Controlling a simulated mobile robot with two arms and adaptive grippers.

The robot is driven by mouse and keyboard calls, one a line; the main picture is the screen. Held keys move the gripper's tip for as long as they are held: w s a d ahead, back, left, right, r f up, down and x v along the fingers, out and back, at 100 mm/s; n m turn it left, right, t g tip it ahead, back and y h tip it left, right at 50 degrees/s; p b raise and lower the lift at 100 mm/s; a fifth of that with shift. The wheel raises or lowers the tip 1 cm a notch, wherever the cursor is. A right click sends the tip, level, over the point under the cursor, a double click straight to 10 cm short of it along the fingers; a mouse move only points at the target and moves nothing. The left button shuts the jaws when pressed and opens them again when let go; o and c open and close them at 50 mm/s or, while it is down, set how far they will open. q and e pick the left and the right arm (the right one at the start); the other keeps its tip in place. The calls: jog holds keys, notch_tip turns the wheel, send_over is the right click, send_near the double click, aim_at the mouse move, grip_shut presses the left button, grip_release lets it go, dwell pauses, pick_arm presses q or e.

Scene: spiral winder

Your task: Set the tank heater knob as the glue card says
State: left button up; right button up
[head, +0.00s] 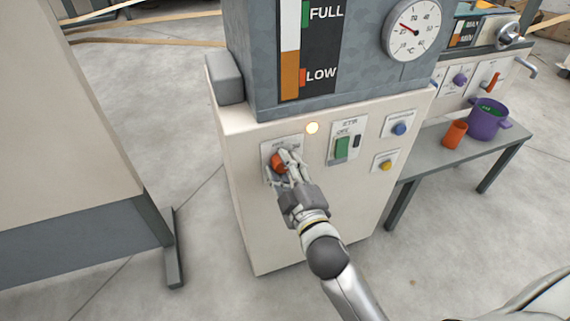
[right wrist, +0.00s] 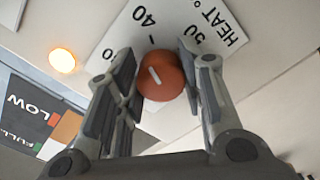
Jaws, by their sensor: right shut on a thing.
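The heater knob (head: 278,163) is an orange-red round knob on the white HEAT plate (head: 268,149) of the cream cabinet. In the right wrist view the knob (right wrist: 161,80) has a white pointer line, tilted up-left. The plate (right wrist: 165,22) shows 40, 50 and a partly hidden number ending in 0. I cannot tell exactly which value the pointer meets. My right gripper (head: 284,160) is shut on the knob, with a finger on each side, also in the right wrist view (right wrist: 155,75). My left gripper is not in view. I see no readable glue card.
A lit orange lamp (head: 312,128) sits beside the plate. A green switch (head: 342,148), blue button (head: 400,128) and yellow button (head: 386,166) are to the right. Above are a level strip (head: 290,50) and a temperature dial (head: 412,28). A purple pot (head: 486,120) stands on a side table.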

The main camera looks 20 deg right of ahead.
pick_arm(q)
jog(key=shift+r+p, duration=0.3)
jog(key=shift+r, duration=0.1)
pick_arm(e)
jog(key=shift+f+m, duration=0.1)
jog(key=shift+m, duration=0.8)
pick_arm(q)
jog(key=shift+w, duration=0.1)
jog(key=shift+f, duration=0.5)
pick_arm(e)
jog(key=o, duration=1)
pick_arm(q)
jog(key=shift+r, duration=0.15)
pick_arm(e)
jog(key=shift+o, duration=0.2)
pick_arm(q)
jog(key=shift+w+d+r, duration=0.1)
pick_arm(e)
jog(key=shift+s, duration=0.1)
jog(key=s, duration=1.2)
jog(key=shift+d, duration=0.2)
